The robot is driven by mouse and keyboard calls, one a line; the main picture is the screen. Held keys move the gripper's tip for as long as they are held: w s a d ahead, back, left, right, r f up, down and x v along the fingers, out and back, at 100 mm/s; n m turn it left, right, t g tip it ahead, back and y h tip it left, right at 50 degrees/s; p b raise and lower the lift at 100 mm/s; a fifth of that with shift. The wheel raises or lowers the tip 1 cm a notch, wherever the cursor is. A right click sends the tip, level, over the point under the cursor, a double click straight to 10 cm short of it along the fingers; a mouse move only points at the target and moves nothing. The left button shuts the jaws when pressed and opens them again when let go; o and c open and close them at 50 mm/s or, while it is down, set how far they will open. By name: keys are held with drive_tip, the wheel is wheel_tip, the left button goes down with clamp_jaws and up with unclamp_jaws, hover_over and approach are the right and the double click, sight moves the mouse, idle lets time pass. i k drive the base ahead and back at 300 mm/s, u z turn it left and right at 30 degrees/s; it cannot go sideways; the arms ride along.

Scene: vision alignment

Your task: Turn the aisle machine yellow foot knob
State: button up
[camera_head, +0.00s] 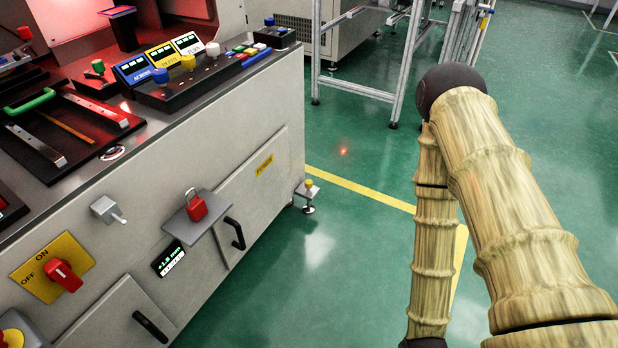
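The yellow foot knob (309,183) is a small yellow cap on a grey bracket (307,192) low at the right corner of the machine (200,160). A round levelling foot (308,209) stands on the floor under it. Nothing touches the knob. My arm, with a wood-like texture, rises at the right side of the view, well apart from the knob. My gripper is not in view.
The machine front carries a red padlock (197,206) on a small shelf, a red rotary switch (63,275), black handles (235,233) and a small display (168,259). A metal frame (360,50) stands behind. Green floor (290,280) is clear between machine and arm.

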sight(308, 183)
drive_tip(key=k, duration=0.6)
drive_tip(key=z, duration=0.45)
drive_tip(key=i, duration=1.4)
drive_tip(key=u, duration=1.05)
drive_tip(key=i, duration=0.25)
drive_tip(key=u, duration=0.15)
